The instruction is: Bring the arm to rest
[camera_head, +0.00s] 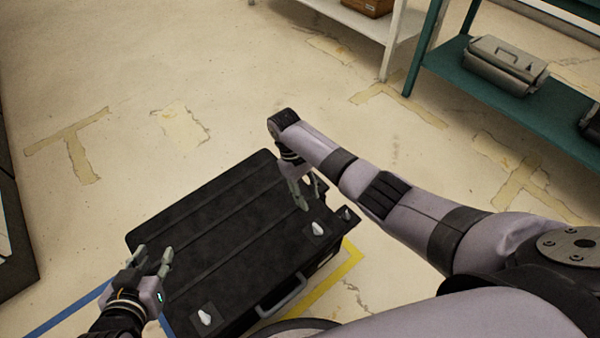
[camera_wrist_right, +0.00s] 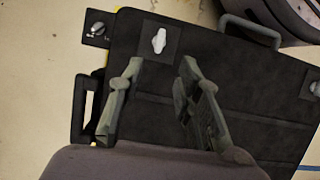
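My right arm reaches in from the right, and its gripper (camera_head: 302,192) hangs over the far right part of a black case (camera_head: 215,225). In the right wrist view the gripper (camera_wrist_right: 160,82) has its two fingers spread apart with nothing between the tips. The case lid (camera_wrist_right: 235,95) and a white latch knob (camera_wrist_right: 158,41) lie beyond the fingertips. My left gripper (camera_head: 155,262) is at the case's left edge, with its fingers apart and nothing seen between them. Whether either gripper touches the case is unclear.
The case stands on the floor, with a grey handle (camera_head: 282,297) on its near side and yellow tape (camera_head: 345,262) beside it. A green shelf (camera_head: 470,78) holding a grey case (camera_head: 505,65) and a white shelf (camera_head: 368,22) stand at the back. The floor (camera_head: 180,65) behind the case is clear.

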